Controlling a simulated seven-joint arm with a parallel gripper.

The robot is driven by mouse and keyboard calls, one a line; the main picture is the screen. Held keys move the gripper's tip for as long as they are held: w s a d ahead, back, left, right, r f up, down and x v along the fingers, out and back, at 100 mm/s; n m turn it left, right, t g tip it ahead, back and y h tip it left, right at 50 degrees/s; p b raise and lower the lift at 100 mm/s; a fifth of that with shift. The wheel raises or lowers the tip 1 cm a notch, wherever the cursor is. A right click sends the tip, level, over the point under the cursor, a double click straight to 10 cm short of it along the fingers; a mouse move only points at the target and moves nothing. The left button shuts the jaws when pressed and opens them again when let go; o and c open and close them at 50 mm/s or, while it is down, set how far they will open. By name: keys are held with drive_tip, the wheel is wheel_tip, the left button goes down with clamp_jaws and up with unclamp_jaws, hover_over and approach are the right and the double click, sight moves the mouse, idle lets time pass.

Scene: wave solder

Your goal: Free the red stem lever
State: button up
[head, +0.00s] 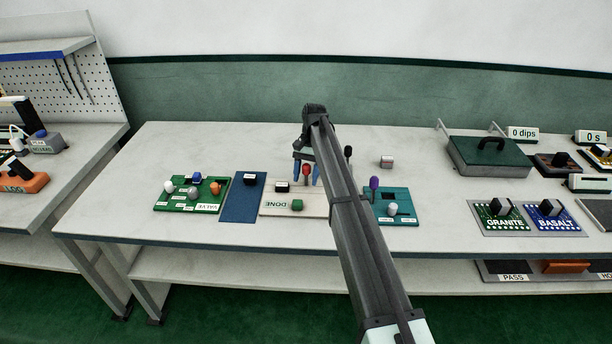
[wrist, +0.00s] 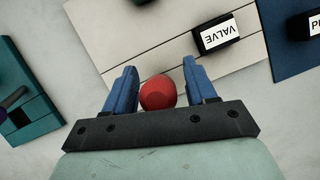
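The red stem lever shows as a round red knob (head: 306,169), between my gripper's fingers at the back part of the white board (head: 268,211). In the wrist view the red knob (wrist: 158,92) sits between the two blue fingers. My gripper (head: 306,180) also shows in the wrist view (wrist: 160,85). Its fingers are apart, with the knob close to the left finger and a small gap on the right. The knob's stem and base are hidden. Whether the knob touches a finger is unclear.
A black block labelled VALVE (wrist: 216,36) is on the white board. A blue mat (head: 239,203) and a green board with several knobs (head: 212,209) lie left. A teal board (head: 403,219) lies right, with a purple knob (head: 374,183). A small block (head: 386,162) stands behind, with bare table around it.

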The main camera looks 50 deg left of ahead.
sight(308, 163)
drive_tip(key=shift+v, duration=3.75)
drive_tip(key=shift+c, duration=0.3)
